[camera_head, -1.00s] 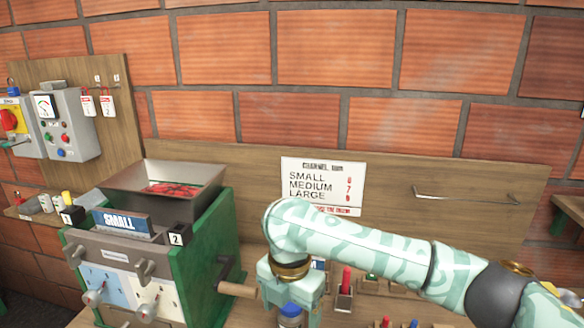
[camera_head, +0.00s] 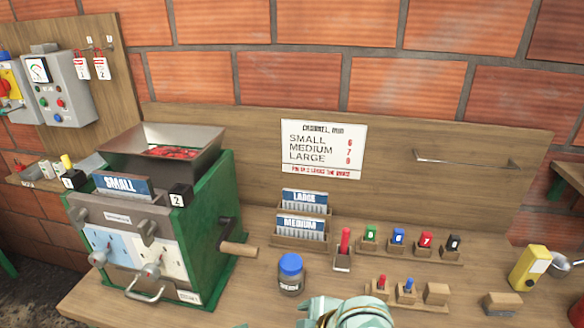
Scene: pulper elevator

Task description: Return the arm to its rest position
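My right arm (camera_head: 350,313) shows only as a pale green, patterned piece at the bottom edge of the head view, in front of the bench. Its fingers are not visible, so what they hold cannot be seen. My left gripper is out of view. The green pulper (camera_head: 215,215) stands at the left of the bench with red cherries (camera_head: 172,152) in its hopper. Its crank handle (camera_head: 238,249) points right and nothing touches it.
A blue-lidded jar (camera_head: 290,275), card holders (camera_head: 302,228), a red marker in a stand (camera_head: 344,245), and numbered blocks (camera_head: 398,238) stand on the wooden bench (camera_head: 225,305). A chart (camera_head: 321,149) hangs behind.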

